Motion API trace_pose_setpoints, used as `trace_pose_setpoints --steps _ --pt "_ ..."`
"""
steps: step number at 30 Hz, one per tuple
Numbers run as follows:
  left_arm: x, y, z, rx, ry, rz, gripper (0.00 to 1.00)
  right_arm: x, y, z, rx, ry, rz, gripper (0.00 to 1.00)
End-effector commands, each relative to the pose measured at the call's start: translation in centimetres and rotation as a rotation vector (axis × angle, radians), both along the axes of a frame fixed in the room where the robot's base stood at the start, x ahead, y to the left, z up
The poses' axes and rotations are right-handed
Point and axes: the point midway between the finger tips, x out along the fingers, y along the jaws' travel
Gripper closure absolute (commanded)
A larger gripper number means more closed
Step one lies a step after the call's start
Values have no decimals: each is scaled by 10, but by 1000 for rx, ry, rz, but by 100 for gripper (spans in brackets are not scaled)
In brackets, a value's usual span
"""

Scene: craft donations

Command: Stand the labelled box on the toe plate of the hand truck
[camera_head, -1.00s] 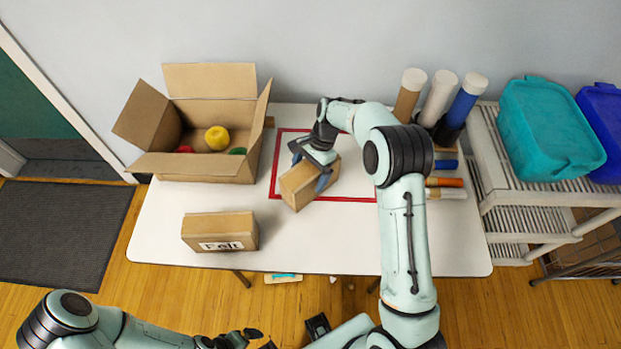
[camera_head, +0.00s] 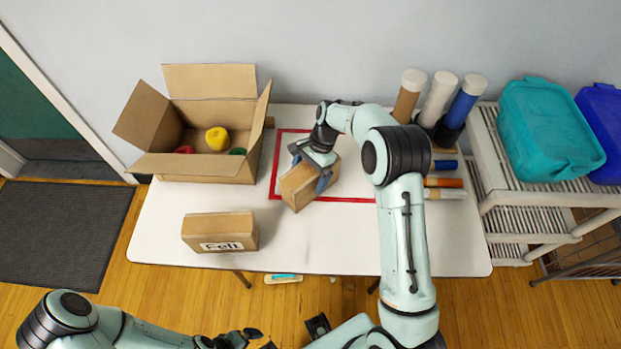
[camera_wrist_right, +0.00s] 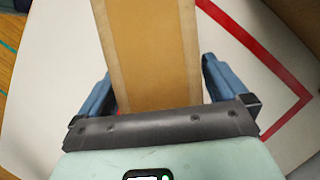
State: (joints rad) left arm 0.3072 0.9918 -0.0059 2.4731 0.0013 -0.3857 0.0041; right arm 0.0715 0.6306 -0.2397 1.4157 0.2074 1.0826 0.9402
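A cardboard box labelled "Felt" (camera_head: 220,232) stands on the white table at front left, its label facing me. My right gripper (camera_head: 311,168) is over a second cardboard box (camera_head: 300,190) near the table's middle. No label shows on this box. In the right wrist view the fingers (camera_wrist_right: 160,85) lie along both sides of that box (camera_wrist_right: 150,45) and appear closed on it. My left gripper (camera_head: 256,341) is low at the bottom edge, away from the table and partly cut off. I cannot make out a hand truck or toe plate.
A red outline (camera_head: 272,180) is marked on the table (camera_head: 330,250) around the held box's area. An open carton (camera_head: 205,167) with colored items stands at back left. Tubes (camera_head: 437,100) stand at back right, beside a shelf cart (camera_head: 510,190) with a teal bin (camera_head: 550,128).

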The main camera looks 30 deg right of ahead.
Motion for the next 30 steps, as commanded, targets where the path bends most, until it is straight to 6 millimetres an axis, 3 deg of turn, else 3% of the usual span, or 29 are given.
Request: trace_pose_setpoints --steps 1,6,8,15,19,23,30 --pt "0 0 0 0 0 0 0 0 0 0 0 0 0 10" --pt "0 0 0 0 0 0 0 0 0 0 0 0 0 65" --pt "0 0 0 0 0 0 0 0 0 1 0 -1 0 73" --pt "-1 0 -2 0 1 0 0 1 0 3 0 -3 0 73" --pt "0 0 -1 0 0 0 0 1 0 20 0 -5 0 73" --pt "2 0 3 0 -2 0 0 2 0 50 -1 -8 0 73" --pt "9 0 14 0 -10 0 0 2 0 122 -1 -10 0 73"
